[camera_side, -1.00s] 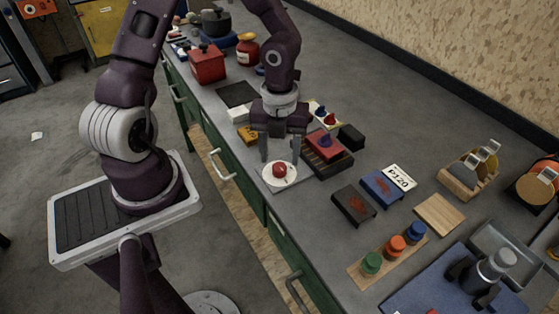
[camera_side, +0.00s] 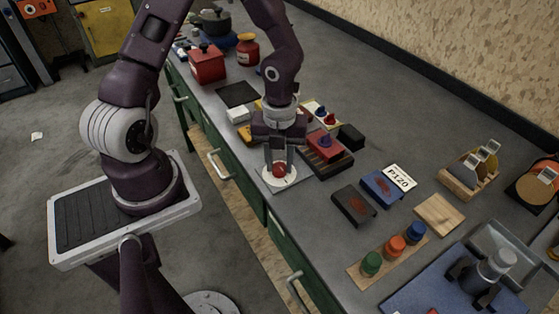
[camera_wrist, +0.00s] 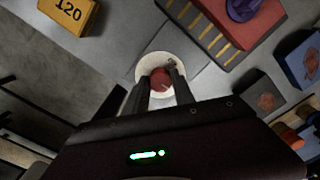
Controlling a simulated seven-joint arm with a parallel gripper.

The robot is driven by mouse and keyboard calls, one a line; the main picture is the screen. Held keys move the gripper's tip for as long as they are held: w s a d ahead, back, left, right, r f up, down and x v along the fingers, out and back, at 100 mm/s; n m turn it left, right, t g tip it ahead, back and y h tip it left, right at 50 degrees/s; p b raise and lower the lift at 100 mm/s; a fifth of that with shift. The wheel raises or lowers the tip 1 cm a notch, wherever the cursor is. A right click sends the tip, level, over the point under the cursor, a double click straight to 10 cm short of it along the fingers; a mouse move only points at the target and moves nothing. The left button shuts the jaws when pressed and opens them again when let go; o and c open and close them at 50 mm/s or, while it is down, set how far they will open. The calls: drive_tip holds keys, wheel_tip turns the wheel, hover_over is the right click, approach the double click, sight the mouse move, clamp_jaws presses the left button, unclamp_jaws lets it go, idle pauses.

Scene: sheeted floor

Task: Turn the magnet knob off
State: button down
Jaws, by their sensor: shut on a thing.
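A red knob (camera_side: 279,171) stands on a round white dial plate (camera_side: 283,183) near the front edge of the bench. In the wrist view the knob (camera_wrist: 160,81) sits between my finger tips, on the white plate (camera_wrist: 146,66). My gripper (camera_side: 279,168) points down over the plate and is shut on the knob. The fingers cover the knob's sides, and any marks on the dial are too small to read.
A red block with a purple knob (camera_side: 325,143) lies on a dark slatted base just right of my gripper. A dark block (camera_side: 353,205) and a blue block (camera_side: 385,187) lie further right. A yellow block marked 120 (camera_wrist: 70,12) is close by.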

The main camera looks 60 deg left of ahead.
drive_tip(key=n, duration=0.8)
drive_tip(key=shift+n, duration=0.3)
drive_tip(key=n, duration=0.8)
drive_tip(key=shift+n, duration=0.6)
drive_tip(key=c, duration=1.1)
unclamp_jaws()
drive_tip(key=shift+o, duration=0.2)
drive_tip(key=shift+s, duration=0.1)
